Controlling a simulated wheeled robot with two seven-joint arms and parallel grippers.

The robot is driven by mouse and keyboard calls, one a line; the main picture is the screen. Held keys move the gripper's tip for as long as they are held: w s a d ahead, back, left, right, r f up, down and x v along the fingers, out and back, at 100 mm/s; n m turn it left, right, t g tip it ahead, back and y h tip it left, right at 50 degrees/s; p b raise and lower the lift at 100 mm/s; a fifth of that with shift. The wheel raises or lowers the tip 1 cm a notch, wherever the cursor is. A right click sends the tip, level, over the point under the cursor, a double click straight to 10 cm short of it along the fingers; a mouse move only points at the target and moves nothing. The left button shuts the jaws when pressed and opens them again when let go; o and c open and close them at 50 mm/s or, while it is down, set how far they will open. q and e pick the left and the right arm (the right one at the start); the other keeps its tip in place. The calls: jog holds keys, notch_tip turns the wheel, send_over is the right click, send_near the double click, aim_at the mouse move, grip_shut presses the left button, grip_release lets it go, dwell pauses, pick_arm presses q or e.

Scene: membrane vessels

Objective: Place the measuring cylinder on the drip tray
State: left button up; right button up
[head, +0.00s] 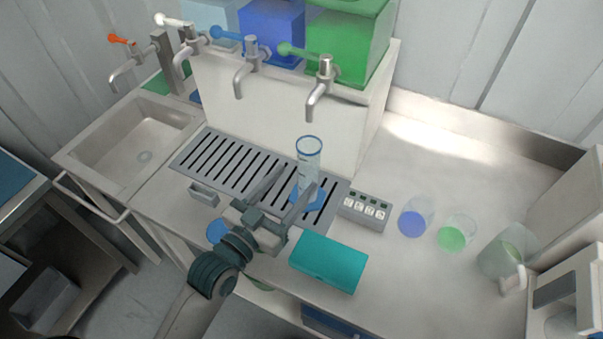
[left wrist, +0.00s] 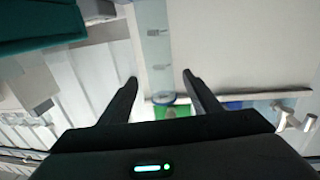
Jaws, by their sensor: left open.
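The measuring cylinder (head: 309,158) is clear, with a blue rim and a blue foot. It stands upright at the right end of the slotted drip tray (head: 228,158), its foot appearing to rest on the slats. My left gripper (head: 296,180) is open, with its fingers reaching toward the lower part of the cylinder, partly covering the foot. In the left wrist view the cylinder (left wrist: 156,45) shows between the two spread fingertips (left wrist: 160,78), with a gap on either side. My right gripper is not in view.
Taps (head: 322,85) overhang the tray's back edge, below blue and green tanks. A teal box (head: 328,262) lies in front of the tray, and a button panel (head: 365,208) is to its right. Blue and green vessels (head: 415,217) and a jug (head: 507,252) stand farther right. A sink (head: 135,145) is left.

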pick_arm(q)
jog(key=shift+s+a, duration=0.35)
jog(key=shift+s, duration=0.25)
dwell(1.2)
